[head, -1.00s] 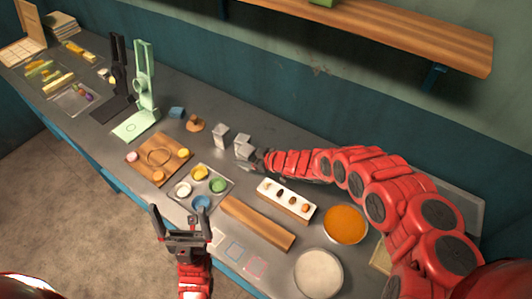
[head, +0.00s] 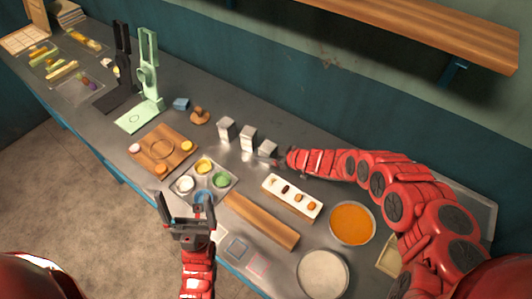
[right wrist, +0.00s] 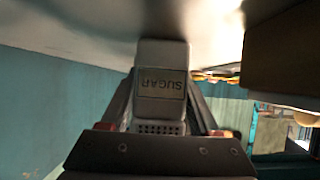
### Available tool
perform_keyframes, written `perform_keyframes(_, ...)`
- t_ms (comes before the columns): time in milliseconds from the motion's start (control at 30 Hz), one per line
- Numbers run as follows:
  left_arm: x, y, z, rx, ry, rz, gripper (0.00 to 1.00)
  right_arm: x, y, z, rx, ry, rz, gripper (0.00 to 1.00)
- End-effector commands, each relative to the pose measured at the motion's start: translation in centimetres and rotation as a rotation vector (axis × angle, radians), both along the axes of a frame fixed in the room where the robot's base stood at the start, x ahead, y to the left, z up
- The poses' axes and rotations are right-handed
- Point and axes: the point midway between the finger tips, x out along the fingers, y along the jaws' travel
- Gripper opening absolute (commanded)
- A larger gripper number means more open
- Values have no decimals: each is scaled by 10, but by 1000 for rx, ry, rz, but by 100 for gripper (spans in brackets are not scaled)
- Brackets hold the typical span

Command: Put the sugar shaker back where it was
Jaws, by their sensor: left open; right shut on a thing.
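The sugar shaker (right wrist: 160,85), a small grey-white box with the label SUGAR, is between the fingers of my right gripper in the right wrist view. In the head view it is the rightmost (head: 267,148) of three similar shakers, and my right gripper (head: 275,160) is shut on it from the right. It looks upright at the counter, but I cannot tell whether its base touches. The other two shakers stand to its left, one in the middle (head: 248,137) and one further left (head: 226,128). My left gripper (head: 186,212) is open and empty near the counter's front edge.
A white tray with small items (head: 291,197), a wooden board (head: 260,220), an orange-filled bowl (head: 352,223) and a pale bowl (head: 323,273) lie in front. A tray of coloured cups (head: 205,180) is at left. A wooden shelf (head: 430,32) hangs above.

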Motion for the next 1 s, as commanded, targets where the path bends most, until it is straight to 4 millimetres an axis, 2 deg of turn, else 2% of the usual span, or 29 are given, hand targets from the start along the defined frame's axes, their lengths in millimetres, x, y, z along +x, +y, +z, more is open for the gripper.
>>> perform_keyframes(33, 0, 0, -4, 0, 0, 0, 100, 0, 1, -3, 0, 0, 1, 0)
perform_keyframes(67, 0, 0, -3, 0, 0, 0, 100, 0, 1, -2, 0, 0, 1, 66)
perform_keyframes(200, 0, 0, -2, 0, 0, 0, 100, 0, 1, -1, 1, -1, 1, 91)
perform_keyframes(600, 0, 0, 3, 0, 0, 0, 100, 0, -2, 4, 1, -1, -2, 92)
perform_keyframes(733, 0, 0, 4, 0, 0, 0, 100, -7, -15, 14, 0, -4, -2, 92)
perform_keyframes(1000, 0, 0, 10, 0, 0, 0, 100, -34, -54, 37, -4, -4, -5, 92)
